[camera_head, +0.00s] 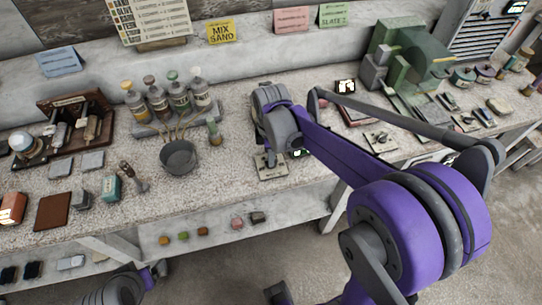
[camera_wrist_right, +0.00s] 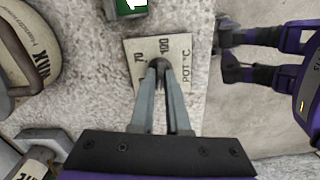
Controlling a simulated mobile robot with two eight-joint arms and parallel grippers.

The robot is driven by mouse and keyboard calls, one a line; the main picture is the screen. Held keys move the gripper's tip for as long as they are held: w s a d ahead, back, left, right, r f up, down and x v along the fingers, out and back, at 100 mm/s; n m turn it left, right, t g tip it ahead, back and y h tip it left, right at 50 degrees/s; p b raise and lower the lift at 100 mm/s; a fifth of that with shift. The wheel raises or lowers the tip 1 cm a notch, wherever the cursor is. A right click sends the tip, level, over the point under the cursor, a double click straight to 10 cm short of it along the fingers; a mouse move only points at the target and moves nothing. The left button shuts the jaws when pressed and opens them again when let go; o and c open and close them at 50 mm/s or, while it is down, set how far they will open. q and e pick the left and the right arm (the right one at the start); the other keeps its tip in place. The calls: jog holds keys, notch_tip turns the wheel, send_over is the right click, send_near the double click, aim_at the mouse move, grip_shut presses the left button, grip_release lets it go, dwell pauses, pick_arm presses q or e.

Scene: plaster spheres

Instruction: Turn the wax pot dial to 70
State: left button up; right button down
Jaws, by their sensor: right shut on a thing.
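The dial plate (camera_wrist_right: 172,52) is a pale square on the bench, marked 70, 100 and POT °C in the right wrist view. It also shows in the head view (camera_head: 270,172), low beside my right arm. My right gripper (camera_wrist_right: 158,70) is shut on the dial knob (camera_wrist_right: 158,62) at the middle of the plate. The fingers hide most of the knob, so I cannot read its setting. The wax pot (camera_wrist_right: 32,50), a cream rounded body with WAX lettering, stands at the left of the wrist view.
A green-cased item (camera_wrist_right: 130,8) lies just beyond the plate. A grey bowl (camera_head: 178,158) and several bottles (camera_head: 165,98) stand left of my right arm in the head view. A green machine (camera_head: 415,55) stands at the right. The bench's front edge runs close to the plate.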

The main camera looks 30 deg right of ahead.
jog(key=m, duration=0.5)
jog(key=shift+m+b, duration=0.3)
jog(key=m, duration=1.1)
jog(key=shift+m+b, duration=0.4)
jog(key=m, duration=0.5)
jog(key=shift+m, duration=0.3)
jog(key=c, duration=0.9)
grip_release()
notch_tip(320, 180, up, 11)
jog(key=shift+p, duration=0.3)
